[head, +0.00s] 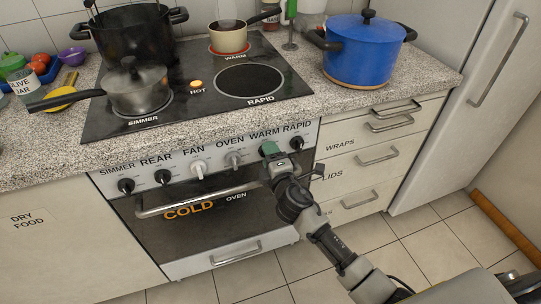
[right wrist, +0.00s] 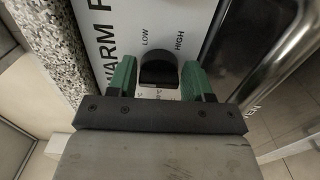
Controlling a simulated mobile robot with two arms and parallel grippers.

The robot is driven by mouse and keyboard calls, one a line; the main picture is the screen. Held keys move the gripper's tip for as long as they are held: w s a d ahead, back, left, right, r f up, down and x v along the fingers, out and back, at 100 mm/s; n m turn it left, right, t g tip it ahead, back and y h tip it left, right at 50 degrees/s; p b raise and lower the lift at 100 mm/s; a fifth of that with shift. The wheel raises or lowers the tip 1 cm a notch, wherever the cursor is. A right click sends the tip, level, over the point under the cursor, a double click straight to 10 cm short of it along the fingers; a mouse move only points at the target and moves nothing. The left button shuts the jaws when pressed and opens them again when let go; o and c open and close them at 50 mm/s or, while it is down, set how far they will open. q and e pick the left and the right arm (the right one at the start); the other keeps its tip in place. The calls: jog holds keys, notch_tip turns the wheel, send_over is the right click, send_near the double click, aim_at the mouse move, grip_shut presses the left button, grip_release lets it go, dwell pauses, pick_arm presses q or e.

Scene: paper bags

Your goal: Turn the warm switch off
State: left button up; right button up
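The warm switch is a black knob (right wrist: 158,68) on the white stove panel, seen in the right wrist view below the LOW and HIGH marks. In the head view my right gripper (head: 269,149) is at the panel under the word WARM and hides this knob. In the wrist view the two green fingers of my right gripper (right wrist: 158,80) are apart, one on each side of the knob. I cannot tell whether they touch it. My left gripper is not in view.
Nearby are the white OVEN knob (head: 234,160) and the black RAPID knob (head: 296,143). The oven handle (head: 200,200) sticks out below the panel. A small pot (head: 229,38) stands on the WARM burner, and an orange light (head: 197,83) glows by HOT.

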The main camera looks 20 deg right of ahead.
jog(key=shift+o, duration=1.3)
jog(key=shift+s, duration=0.1)
jog(key=s, duration=1)
jog(key=s+d+f+m+g+p, duration=0.25)
jog(key=s+f+m+g, duration=0.2)
jog(key=f, duration=0.75)
jog(key=s+d+f+m+g+p, duration=0.1)
jog(key=s+f+m+g+p, duration=0.4)
jog(key=f, duration=0.8)
jog(key=s+f+m+g+p, duration=0.1)
jog(key=s+f, duration=0.3)
jog(key=s, duration=0.6)
jog(key=s+d+f+m+g+p, duration=0.1)
jog(key=s+f+m+g, duration=0.2)
jog(key=s, duration=0.8)
jog(key=s+d+f+m+g+p, duration=0.1)
jog(key=s+f+m+g, duration=0.1)
jog(key=s+f, duration=0.4)
jog(key=s+g, duration=0.1)
jog(key=s, duration=0.4)
jog(key=shift+d+m+h, duration=0.2)
jog(key=shift+m+h, duration=0.1)
jog(key=shift+m, duration=0.05)
jog(key=shift+g, duration=0.25)
